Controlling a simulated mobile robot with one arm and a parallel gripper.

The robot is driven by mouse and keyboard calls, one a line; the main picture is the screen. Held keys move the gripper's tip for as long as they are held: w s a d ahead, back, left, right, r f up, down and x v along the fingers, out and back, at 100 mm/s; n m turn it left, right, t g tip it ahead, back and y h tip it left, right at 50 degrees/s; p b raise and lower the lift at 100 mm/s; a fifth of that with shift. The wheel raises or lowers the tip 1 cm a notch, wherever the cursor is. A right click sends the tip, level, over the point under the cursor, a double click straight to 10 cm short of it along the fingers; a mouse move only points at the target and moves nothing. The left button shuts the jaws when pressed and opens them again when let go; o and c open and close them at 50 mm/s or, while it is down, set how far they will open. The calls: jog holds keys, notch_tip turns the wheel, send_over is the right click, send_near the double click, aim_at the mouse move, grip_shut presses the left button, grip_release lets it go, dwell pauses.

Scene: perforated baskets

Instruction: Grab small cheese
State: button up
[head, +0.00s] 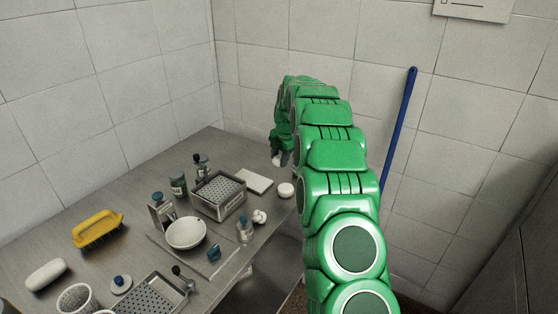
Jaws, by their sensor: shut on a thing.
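My gripper (280,158) hangs at the end of my green arm, above the far right part of the metal table. It is shut on a small pale thing, mostly hidden by the fingers and too small here to identify surely as the small cheese. A round white piece (286,190), cheese-like, lies on the table near its right edge, below my gripper and apart from it.
A perforated metal basket (219,205), a white slab (254,181), a white bowl (186,233) and several bottles crowd the table (130,190). A yellow brush (97,230) lies left. A blue pole (398,130) leans on the wall right. The table's back left is clear.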

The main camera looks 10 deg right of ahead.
aim_at(279, 162)
jog(key=s+r, duration=0.2)
jog(key=r, duration=0.1)
jog(key=shift+s+a+r, duration=0.1)
jog(key=shift+s, duration=0.25)
jog(key=s+r, duration=0.3)
jog(key=s, duration=0.6)
jog(key=shift+a+r, duration=0.3)
jog(key=shift+r, duration=0.05)
